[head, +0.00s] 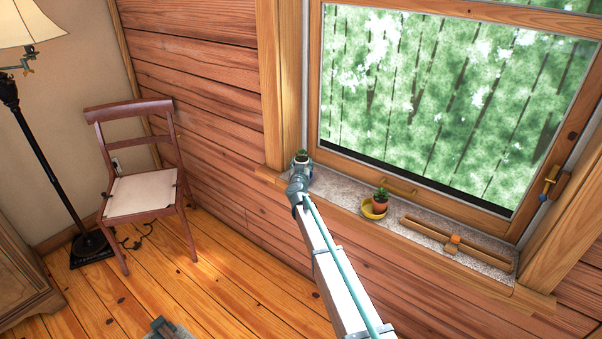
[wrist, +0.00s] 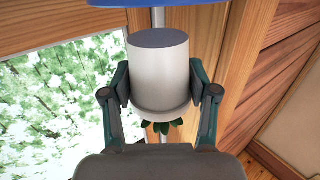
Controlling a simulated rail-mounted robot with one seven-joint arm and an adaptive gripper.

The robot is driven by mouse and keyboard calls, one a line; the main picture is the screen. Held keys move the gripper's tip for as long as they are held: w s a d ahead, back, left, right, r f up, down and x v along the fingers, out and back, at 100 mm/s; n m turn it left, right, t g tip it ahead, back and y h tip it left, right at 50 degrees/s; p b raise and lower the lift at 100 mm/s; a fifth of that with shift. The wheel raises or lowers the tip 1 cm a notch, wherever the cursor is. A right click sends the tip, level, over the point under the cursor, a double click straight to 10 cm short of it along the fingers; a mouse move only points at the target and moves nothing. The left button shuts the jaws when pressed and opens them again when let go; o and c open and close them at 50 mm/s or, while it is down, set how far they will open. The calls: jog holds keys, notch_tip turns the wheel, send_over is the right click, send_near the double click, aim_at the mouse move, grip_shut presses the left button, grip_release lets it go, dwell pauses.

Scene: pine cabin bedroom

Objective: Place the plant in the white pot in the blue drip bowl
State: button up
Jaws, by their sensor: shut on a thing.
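The white pot (wrist: 158,75) is between the two fingers of my gripper (wrist: 160,85) in the wrist view, and the gripper is shut on it. The pot appears upside down there, its flat grey base toward the top and green leaves (wrist: 163,126) at its rim. A blue thing, likely the blue drip bowl (wrist: 165,2), is cut off at the top edge, with a visible gap between it and the base. In the head view my gripper (head: 301,172) is at the left end of the window sill, with the plant (head: 302,154) showing above it. The blue bowl is not clearly visible there.
A yellow bowl (head: 371,213) with a plant in a terracotta pot (head: 381,201) stands mid-sill. A wooden object with an orange part (head: 455,239) lies farther right. The window frame (head: 283,80) rises close to my gripper. A chair (head: 140,194) and lamp stand left.

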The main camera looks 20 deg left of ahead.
jog(key=shift+w+a+f, duration=0.25)
jog(key=shift+w+f, duration=0.15)
jog(key=shift+f, duration=0.15)
jog(key=shift+w+a+f, duration=0.25)
jog(key=shift+w+f, duration=0.15)
jog(key=shift+f, duration=0.1)
notch_tip(320, 180, down, 2)
jog(key=shift+s+d+f+b, duration=0.1)
jog(key=shift+s+f+b, duration=0.05)
jog(key=shift+b, duration=0.3)
jog(key=shift+f, duration=0.2)
jog(key=shift+f, duration=0.15)
jog(key=o, duration=1.4)
